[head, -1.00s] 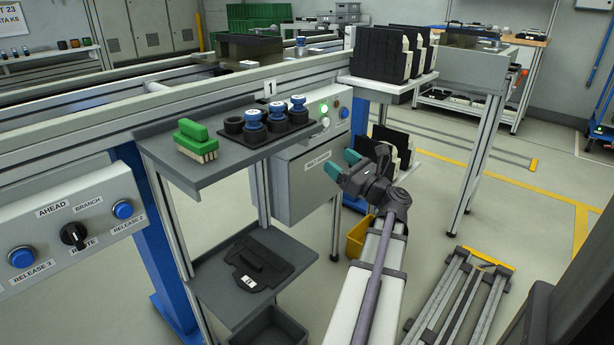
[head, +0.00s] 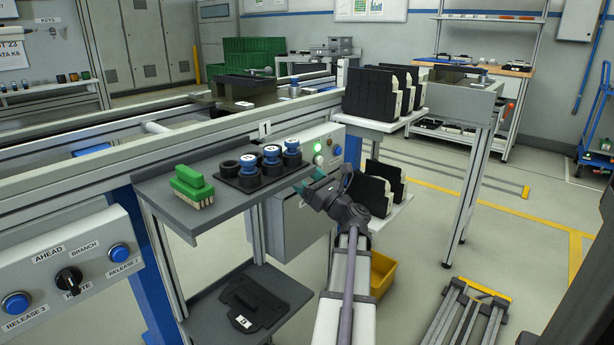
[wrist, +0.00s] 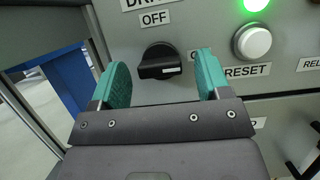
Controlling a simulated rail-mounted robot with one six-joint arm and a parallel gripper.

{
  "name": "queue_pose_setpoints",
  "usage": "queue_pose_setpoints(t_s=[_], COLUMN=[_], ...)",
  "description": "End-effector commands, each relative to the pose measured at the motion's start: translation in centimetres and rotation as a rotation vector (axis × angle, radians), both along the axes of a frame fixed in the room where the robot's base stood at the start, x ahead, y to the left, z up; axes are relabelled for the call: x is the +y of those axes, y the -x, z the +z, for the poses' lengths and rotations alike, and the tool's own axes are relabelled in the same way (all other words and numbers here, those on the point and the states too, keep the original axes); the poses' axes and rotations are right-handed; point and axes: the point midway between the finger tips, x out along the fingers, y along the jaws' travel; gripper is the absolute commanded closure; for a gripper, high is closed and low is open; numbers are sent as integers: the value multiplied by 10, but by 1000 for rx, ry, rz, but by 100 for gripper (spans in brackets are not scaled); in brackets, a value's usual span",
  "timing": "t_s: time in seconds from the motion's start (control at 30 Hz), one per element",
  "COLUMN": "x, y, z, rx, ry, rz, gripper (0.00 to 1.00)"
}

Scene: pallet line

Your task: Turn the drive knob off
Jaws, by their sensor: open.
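The drive knob (wrist: 160,61) is a black rotary knob on a grey panel in the wrist view. Its grip bar lies about level, with a pale mark at its right end. An OFF label (wrist: 156,19) is above it, and another label to its right is mostly hidden by a finger. My gripper (wrist: 162,66) is open, with one green-padded finger each side of the knob in the picture; contact cannot be told. In the head view my gripper (head: 312,184) is at the front of the grey control box (head: 292,228); the knob cannot be made out there.
A white RESET button (wrist: 252,41) and a lit green lamp (wrist: 256,4) are right of the knob. The grey shelf (head: 190,226) with a green brush (head: 190,185) and blue-topped parts (head: 271,155) is close left of my gripper. A yellow bin (head: 382,273) is below.

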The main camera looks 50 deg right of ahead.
Motion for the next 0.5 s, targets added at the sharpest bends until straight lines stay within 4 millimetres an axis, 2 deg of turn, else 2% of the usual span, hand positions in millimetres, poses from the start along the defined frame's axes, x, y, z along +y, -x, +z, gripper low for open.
queue_pose_setpoints(t_s=[0.13,0.5], x=[0,0], y=[0,0], z=[-1,-1], rx=[0,0], ry=[0,1], rz=[0,0], gripper=[32,67])
